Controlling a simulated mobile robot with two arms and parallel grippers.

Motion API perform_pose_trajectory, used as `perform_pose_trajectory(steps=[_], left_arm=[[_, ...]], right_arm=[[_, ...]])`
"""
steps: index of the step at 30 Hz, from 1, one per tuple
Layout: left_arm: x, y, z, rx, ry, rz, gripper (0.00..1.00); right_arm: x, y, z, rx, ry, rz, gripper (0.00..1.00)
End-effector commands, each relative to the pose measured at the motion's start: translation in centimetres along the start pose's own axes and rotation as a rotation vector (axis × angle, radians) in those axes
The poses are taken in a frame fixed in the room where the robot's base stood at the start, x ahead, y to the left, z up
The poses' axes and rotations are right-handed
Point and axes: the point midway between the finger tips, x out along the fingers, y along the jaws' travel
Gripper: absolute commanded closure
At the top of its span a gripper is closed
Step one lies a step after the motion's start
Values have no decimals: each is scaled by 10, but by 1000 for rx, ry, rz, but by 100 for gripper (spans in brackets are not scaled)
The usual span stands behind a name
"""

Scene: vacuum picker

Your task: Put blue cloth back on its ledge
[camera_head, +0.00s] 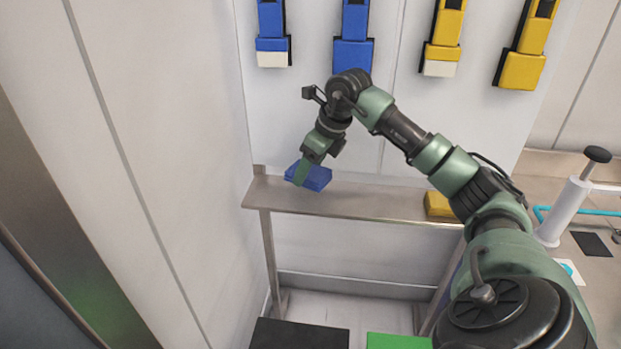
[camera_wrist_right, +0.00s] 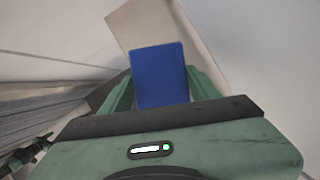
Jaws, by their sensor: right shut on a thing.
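The blue cloth (camera_head: 316,177) is a flat folded block at the left end of the narrow ledge (camera_head: 350,203). My right gripper (camera_head: 301,174) is shut on it from above. In the right wrist view the blue cloth (camera_wrist_right: 160,75) sits between the two green fingers of my right gripper (camera_wrist_right: 163,88). Whether the cloth touches the ledge or is held just over it, I cannot tell. My left gripper is not in view.
A yellow cloth (camera_head: 438,205) lies at the ledge's right end. Blue holders (camera_head: 353,40) and yellow holders (camera_head: 520,70) hang on the wall above. A white pump-like cylinder (camera_head: 566,205) stands at right. The ledge's middle is clear.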

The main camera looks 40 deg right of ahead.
Motion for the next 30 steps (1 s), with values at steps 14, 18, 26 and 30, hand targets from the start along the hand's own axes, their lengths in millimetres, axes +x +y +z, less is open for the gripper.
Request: perform_pose_trajectory(steps=[14, 18, 26, 30], left_arm=[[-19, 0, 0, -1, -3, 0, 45], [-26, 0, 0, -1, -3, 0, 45], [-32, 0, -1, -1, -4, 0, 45], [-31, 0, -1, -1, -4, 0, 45]], right_arm=[[41, -18, -9, 0, 3, 1, 71], [60, -17, -17, 0, 3, 2, 71], [68, -22, -18, -1, -1, -1, 71], [69, -22, -19, -1, -1, -1, 71]])
